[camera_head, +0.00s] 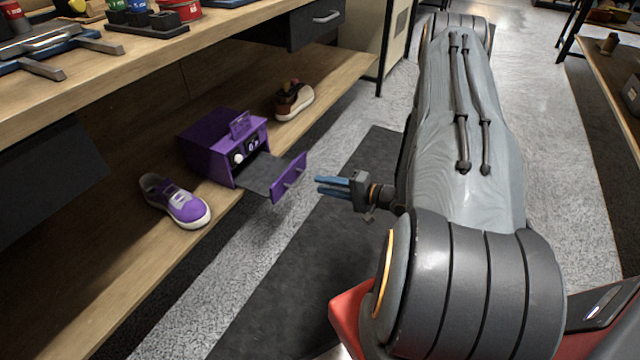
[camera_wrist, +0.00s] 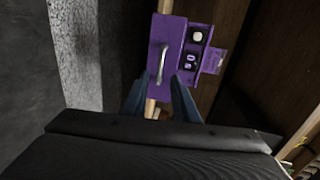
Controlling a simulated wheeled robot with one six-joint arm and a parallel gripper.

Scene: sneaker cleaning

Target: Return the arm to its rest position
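My gripper (camera_head: 322,186) points left toward the open purple drawer front (camera_head: 287,180), with a gap between them in the head view. Its two blue fingers are apart with nothing between them, and the wrist view shows this too (camera_wrist: 158,90). The wrist view shows the drawer front (camera_wrist: 182,42) and its metal handle (camera_wrist: 160,63) beyond the fingertips. The drawer belongs to a purple box (camera_head: 205,143) on the lower wooden shelf.
A purple and white sneaker (camera_head: 177,203) lies left of the box on the lower shelf (camera_head: 110,265). A brown and white shoe (camera_head: 294,100) sits behind it. The workbench (camera_head: 200,40) overhangs the shelf. A dark mat (camera_head: 300,255) covers open floor under my gripper.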

